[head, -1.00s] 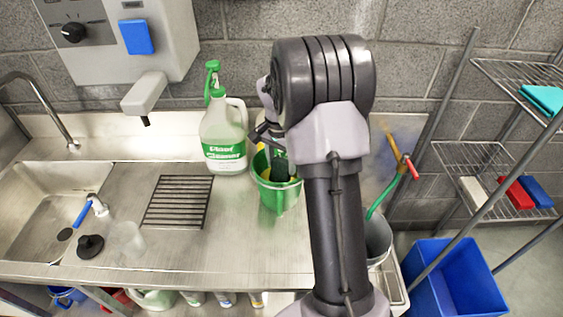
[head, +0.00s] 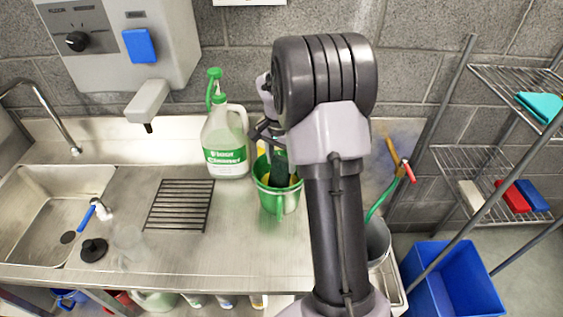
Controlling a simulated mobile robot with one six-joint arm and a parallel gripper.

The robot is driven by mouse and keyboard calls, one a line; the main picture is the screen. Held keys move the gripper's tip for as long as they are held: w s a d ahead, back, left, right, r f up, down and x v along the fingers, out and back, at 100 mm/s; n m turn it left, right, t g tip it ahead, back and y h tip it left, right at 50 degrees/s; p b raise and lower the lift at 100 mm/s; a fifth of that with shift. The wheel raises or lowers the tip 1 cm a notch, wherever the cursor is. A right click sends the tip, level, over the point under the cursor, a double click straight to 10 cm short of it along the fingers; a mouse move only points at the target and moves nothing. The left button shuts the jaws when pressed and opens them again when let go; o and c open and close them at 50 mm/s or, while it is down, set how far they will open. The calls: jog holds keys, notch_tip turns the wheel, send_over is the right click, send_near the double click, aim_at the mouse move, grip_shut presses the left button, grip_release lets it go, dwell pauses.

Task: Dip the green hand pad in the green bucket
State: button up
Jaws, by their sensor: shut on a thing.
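The green bucket (head: 279,205) stands upright on the steel counter, right of the floor cleaner jug. My gripper (head: 274,148) reaches down over the bucket's mouth, its lower end at or inside the rim, partly covered by my arm. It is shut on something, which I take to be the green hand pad. Yellow shows inside the bucket around the dark gripper parts. Whether the pad touches the bottom cannot be seen.
The floor cleaner jug (head: 224,143) stands close left of the bucket. A black drain grate (head: 179,206) and a sink (head: 45,210) lie further left. A grey bucket (head: 377,243) with handled tools stands right of my arm. A wire rack (head: 497,160) and blue bin (head: 452,280) are at right.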

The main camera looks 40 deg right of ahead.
notch_tip(320, 180, up, 14)
jog(key=p, duration=1)
jog(key=shift+r, duration=0.15)
